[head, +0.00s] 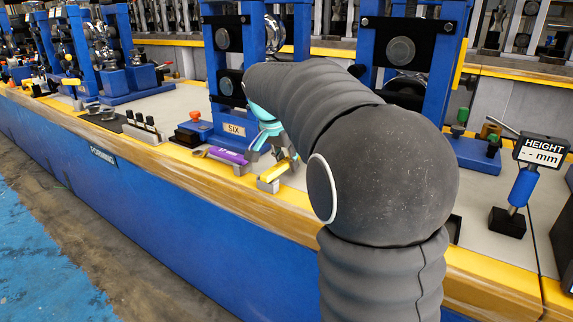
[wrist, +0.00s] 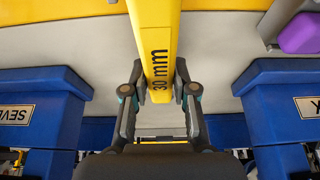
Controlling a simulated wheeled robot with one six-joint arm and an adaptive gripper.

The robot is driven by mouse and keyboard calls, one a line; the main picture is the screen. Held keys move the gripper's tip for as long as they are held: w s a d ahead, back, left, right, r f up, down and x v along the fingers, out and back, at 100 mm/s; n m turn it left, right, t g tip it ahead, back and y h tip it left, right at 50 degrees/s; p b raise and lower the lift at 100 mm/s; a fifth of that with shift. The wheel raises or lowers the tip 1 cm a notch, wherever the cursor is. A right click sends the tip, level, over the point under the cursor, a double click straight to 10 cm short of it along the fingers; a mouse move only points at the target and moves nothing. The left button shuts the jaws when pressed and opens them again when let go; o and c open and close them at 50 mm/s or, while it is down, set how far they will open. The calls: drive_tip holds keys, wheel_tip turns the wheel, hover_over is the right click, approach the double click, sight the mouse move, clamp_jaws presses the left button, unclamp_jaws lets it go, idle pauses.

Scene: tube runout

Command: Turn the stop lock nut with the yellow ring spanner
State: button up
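The yellow ring spanner (wrist: 160,55), marked "30 mm", runs down from the top of the wrist view between the fingers of my gripper (wrist: 160,88). The fingertips lie against both its sides, so the gripper looks shut on it. Its ring end is out of the wrist view. In the head view my gripper (head: 270,150) is low over the bench front, in front of the stand labelled SIX (head: 235,129). A yellow piece with grey ends (head: 272,176) shows just below it; I cannot tell how much is spanner or holder. I cannot make out the stop lock nut; my arm covers part of the stands.
A purple spanner (head: 228,155) lies in a grey holder left of my gripper; it also shows in the wrist view (wrist: 300,34). Blue stands line the bench. A red-knobbed block (head: 194,128) is at left, a height gauge display (head: 541,152) at right.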

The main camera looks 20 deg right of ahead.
sight(287, 159)
clamp_jaws()
drive_tip(key=shift+r, duration=0.1)
wheel_tip(287, 159, up, 28)
drive_tip(key=p, duration=0.6)
drive_tip(key=shift+o, duration=0.5)
unclamp_jaws()
clamp_jaws()
